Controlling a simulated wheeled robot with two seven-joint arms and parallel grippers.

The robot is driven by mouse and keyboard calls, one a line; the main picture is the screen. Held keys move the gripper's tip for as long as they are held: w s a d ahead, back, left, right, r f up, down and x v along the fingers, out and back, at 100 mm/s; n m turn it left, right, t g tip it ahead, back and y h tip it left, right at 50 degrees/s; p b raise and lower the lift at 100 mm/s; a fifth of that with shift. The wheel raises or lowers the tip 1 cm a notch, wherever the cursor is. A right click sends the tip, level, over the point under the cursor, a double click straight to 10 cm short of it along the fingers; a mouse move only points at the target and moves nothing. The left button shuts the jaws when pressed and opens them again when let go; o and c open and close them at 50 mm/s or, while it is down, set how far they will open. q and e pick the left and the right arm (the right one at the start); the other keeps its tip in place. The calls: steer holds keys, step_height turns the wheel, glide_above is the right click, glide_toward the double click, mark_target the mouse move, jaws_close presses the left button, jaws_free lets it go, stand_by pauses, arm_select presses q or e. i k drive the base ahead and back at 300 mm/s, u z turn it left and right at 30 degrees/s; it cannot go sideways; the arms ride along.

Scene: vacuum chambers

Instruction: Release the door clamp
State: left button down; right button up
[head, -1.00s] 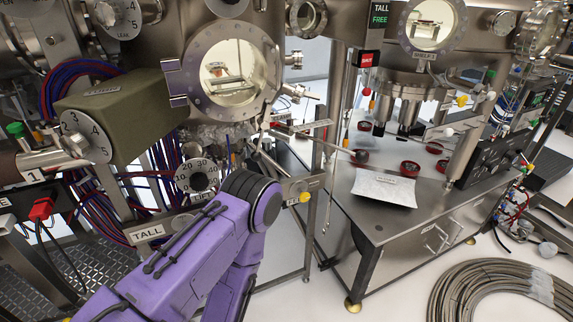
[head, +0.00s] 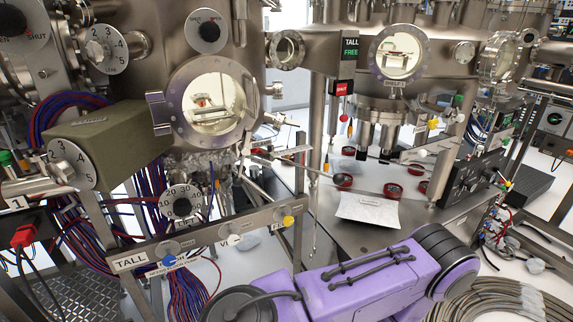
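A round steel door or port (head: 182,128) with a bolted rim and a bright window is at the left centre in the head view. A block-like bracket (head: 158,113) sits at its left edge. Small metal fittings (head: 274,90) stick out at its right. I cannot tell which of these parts is the door clamp, or whether it is fastened. My purple arm (head: 385,275) lies across the bottom, with a dark joint at its right end. Neither gripper is in view.
A TALL-labelled rail (head: 195,240) with blue, white and yellow knobs runs below the port. A green-brown box (head: 110,145) with a dial stands left. A steel table (head: 320,228) holds red-rimmed rings and a white sheet (head: 368,210). Coiled hose (head: 500,305) lies lower right.

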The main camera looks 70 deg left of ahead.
mark_target(238, 181)
steer(key=i, duration=0.95)
steer(key=u, duration=2.8)
